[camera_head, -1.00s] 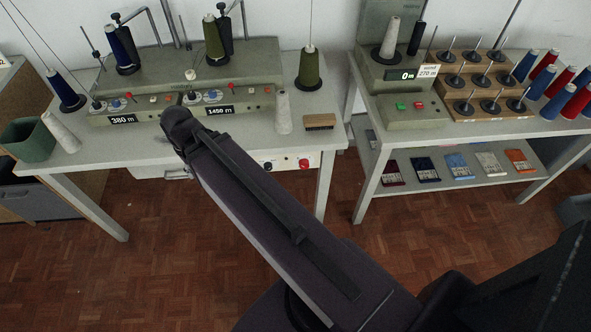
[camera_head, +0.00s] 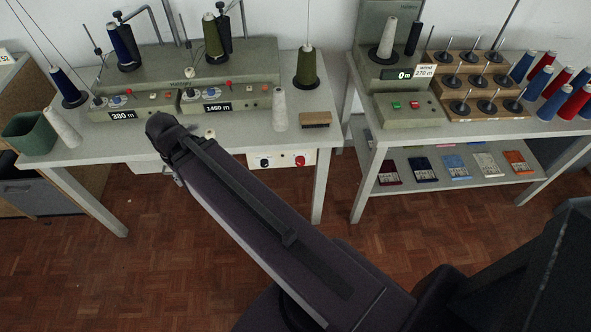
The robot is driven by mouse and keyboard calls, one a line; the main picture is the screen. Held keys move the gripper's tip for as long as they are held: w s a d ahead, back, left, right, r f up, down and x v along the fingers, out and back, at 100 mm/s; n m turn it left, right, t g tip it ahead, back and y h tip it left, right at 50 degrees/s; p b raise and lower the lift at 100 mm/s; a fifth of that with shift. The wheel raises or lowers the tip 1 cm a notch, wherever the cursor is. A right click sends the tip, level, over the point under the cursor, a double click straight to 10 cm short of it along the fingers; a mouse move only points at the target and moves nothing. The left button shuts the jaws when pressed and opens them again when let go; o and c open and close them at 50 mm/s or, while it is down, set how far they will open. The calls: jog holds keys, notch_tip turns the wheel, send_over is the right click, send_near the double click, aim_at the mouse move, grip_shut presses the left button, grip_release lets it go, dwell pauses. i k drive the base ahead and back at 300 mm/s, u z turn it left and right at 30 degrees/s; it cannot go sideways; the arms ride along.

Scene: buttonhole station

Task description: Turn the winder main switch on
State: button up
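The two-head winder (camera_head: 228,68) stands on the left table, with lit displays reading 380 m and 1450 m. A white panel (camera_head: 282,159) hangs under that table's front edge. It carries a black round knob (camera_head: 264,162) on the left and a red round knob (camera_head: 300,160) on the right. I cannot read any marking that tells which is the main switch. My dark arm reaches up from the lower right, and its far end is in front of the table's front edge, left of the panel. My gripper cannot be made out; it is hidden beyond the arm.
The right table (camera_head: 500,128) bears another winder with a 0 m display (camera_head: 404,75) and a spool rack. Parquet floor is open below.

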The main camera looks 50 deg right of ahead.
aim_at(299, 160)
jog(key=z, duration=0.05)
jog(key=k, duration=1.6)
jog(key=u, duration=1.3)
jog(key=i, duration=1)
jog(key=u, duration=0.05)
